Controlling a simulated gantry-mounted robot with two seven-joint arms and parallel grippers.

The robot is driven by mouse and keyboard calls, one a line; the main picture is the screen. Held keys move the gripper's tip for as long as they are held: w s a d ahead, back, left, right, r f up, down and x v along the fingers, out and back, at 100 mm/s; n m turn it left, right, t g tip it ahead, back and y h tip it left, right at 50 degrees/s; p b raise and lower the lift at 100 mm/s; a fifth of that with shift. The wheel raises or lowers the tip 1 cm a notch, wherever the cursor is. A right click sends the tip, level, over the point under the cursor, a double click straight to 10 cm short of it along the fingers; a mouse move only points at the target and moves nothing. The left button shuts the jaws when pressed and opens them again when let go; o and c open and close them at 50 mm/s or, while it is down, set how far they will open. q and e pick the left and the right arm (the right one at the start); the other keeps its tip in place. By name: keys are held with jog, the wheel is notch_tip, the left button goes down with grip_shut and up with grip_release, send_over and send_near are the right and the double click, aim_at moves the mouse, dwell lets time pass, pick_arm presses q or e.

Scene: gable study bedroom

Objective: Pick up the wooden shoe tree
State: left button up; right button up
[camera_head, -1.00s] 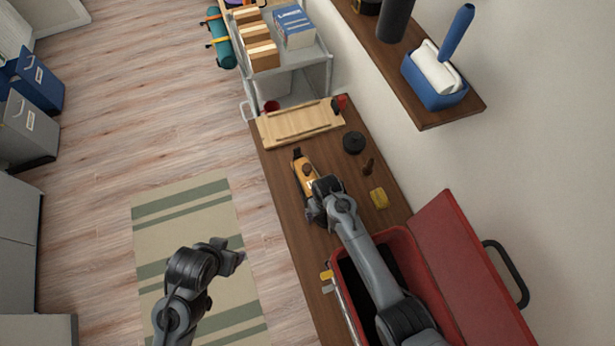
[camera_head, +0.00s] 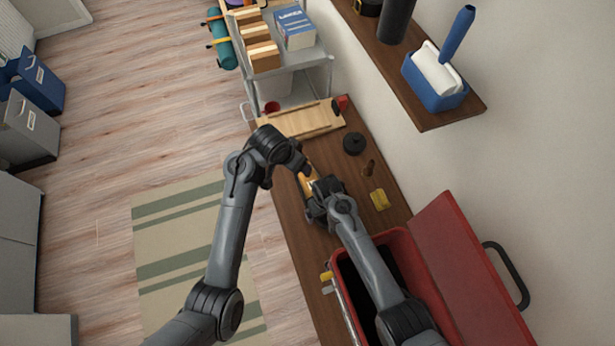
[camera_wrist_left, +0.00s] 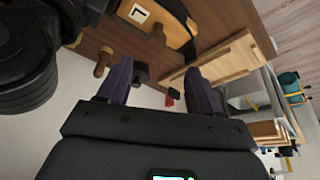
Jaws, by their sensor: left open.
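A long orange-yellow piece (camera_head: 309,183) with a white label lies on the wooden bench; I take it for the shoe tree. The left wrist view shows it at the top (camera_wrist_left: 174,43), with a brown knob and a dark band. My left gripper (camera_head: 304,168) reaches over its far end, partly covering it in the head view. Its fingers (camera_wrist_left: 160,88) are apart with nothing between them. My right gripper (camera_head: 316,210) is at its near end; its fingers are hidden, so I cannot tell whether it touches.
A light wooden board (camera_head: 300,121) lies at the bench's far end. A black round object (camera_head: 354,143), a small brown object (camera_head: 368,169) and a yellow block (camera_head: 379,200) lie right of the piece. An open red toolbox (camera_head: 408,250) is at the near end; a shelf (camera_head: 425,110) overhangs the right.

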pick_arm(q)
jog(key=x, duration=0.6)
jog(key=shift+w+d, duration=0.1)
jog(key=shift+d, duration=0.05)
jog(key=shift+s+x, duration=0.25)
jog(key=shift+x, duration=1.15)
jog(key=shift+s+x, duration=0.2)
jog(key=shift+x, duration=1.15)
jog(key=shift+f, duration=0.15)
jog(key=shift+d, duration=0.1)
jog(key=c, duration=1)
notch_tip(320, 180, up, 10)
jog(key=shift+r, duration=0.1)
jog(key=shift+r, duration=0.15)
jog(key=shift+r, duration=0.25)
